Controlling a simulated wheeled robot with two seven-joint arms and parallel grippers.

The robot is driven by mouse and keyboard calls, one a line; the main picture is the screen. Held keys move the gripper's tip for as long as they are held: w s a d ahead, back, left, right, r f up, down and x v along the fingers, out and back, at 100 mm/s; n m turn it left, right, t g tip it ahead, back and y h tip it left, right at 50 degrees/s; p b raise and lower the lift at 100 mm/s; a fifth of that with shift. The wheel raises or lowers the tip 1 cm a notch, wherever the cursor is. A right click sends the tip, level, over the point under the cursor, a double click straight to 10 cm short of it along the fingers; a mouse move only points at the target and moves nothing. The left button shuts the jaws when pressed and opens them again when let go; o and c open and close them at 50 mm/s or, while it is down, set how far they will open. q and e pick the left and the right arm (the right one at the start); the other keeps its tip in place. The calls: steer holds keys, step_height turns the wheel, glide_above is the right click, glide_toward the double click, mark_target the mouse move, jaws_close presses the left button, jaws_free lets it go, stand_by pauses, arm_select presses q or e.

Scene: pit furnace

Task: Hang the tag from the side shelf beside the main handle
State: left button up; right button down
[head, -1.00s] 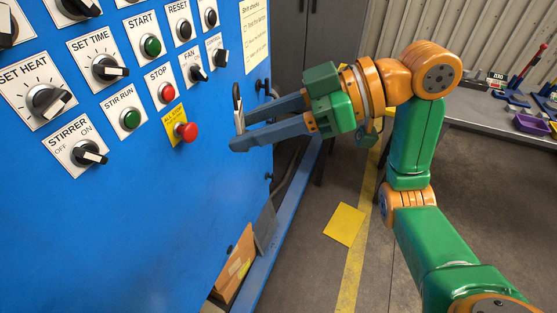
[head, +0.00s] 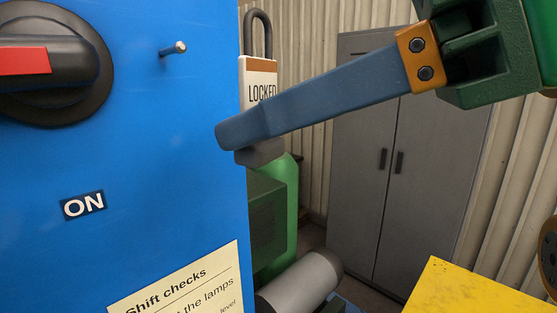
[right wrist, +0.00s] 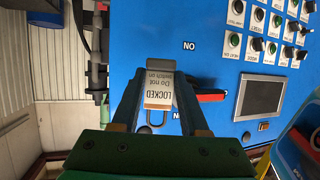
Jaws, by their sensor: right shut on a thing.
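The tag (head: 258,78) is a white plate with a brown band, a dark loop on top and the word LOCKED. It is upright in the head view, partly hidden by a finger. My right gripper (head: 245,142) is shut on it, just right of the blue panel's edge. The tag also shows between both fingers in the right wrist view (right wrist: 158,85). The main handle (head: 45,62) is black with a red grip. A small metal peg (head: 174,48) sticks out of the panel to its right. The tag's loop is apart from the peg. My left gripper is not in view.
The blue panel (head: 140,150) carries an ON label (head: 83,205) and a shift-checks sheet (head: 185,285). A green cylinder (head: 285,215) stands behind the panel's edge. A grey cabinet (head: 385,150) is farther back. The panel face around the peg is clear.

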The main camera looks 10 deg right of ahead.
steer(key=w+a, duration=0.2)
steer(key=a, duration=0.1)
steer(key=w+a, duration=0.3)
steer(key=shift+f+p, duration=0.15)
steer(key=shift+p, duration=0.2)
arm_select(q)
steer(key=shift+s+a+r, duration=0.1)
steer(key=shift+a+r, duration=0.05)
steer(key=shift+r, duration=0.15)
arm_select(e)
steer(key=shift+w+f, duration=0.1)
steer(key=shift+w, duration=0.2)
steer(key=shift+s, duration=0.1)
steer(key=shift+c, duration=1.7)
jaws_free()
